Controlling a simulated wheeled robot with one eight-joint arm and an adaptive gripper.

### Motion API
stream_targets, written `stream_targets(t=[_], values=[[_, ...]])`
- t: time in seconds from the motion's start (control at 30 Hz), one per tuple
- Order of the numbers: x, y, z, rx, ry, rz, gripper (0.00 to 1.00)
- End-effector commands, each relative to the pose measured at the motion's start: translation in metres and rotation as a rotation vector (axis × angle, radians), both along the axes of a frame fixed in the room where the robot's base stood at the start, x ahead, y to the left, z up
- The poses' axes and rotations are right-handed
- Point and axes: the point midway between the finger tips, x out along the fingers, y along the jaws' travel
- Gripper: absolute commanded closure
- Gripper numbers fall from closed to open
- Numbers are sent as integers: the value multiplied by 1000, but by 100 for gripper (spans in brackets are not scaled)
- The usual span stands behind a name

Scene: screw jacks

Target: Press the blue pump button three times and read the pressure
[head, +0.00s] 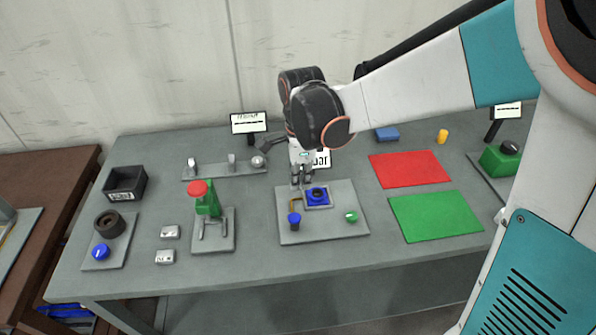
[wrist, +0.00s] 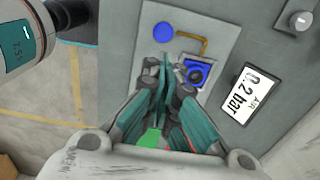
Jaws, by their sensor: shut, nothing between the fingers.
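The blue pump button (head: 294,219) stands at the front left of a grey plate (head: 335,234); it also shows as a blue disc in the wrist view (wrist: 163,30). A yellowish pipe (wrist: 204,43) runs from near it to a blue square fixture with a dark round centre (head: 318,196). My gripper (head: 301,181) is shut and empty above the plate's back part, apart from the button. In the wrist view its fingertips (wrist: 166,63) lie below the blue disc. The pressure display (wrist: 240,92) reads "AIR 0.2 bar"; my gripper partly covers it in the head view.
A green button (head: 351,216) sits on the plate's right side. Red (head: 409,168) and green (head: 436,216) mats lie to the right. Another display (head: 249,123) stands at the back. The table front is clear.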

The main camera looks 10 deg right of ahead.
Motion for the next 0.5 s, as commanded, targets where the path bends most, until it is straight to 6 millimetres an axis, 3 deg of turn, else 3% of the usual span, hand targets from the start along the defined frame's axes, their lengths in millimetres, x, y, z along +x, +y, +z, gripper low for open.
stream_targets(t=[0.5], values=[[4,2,18,-2,5,1,100]])
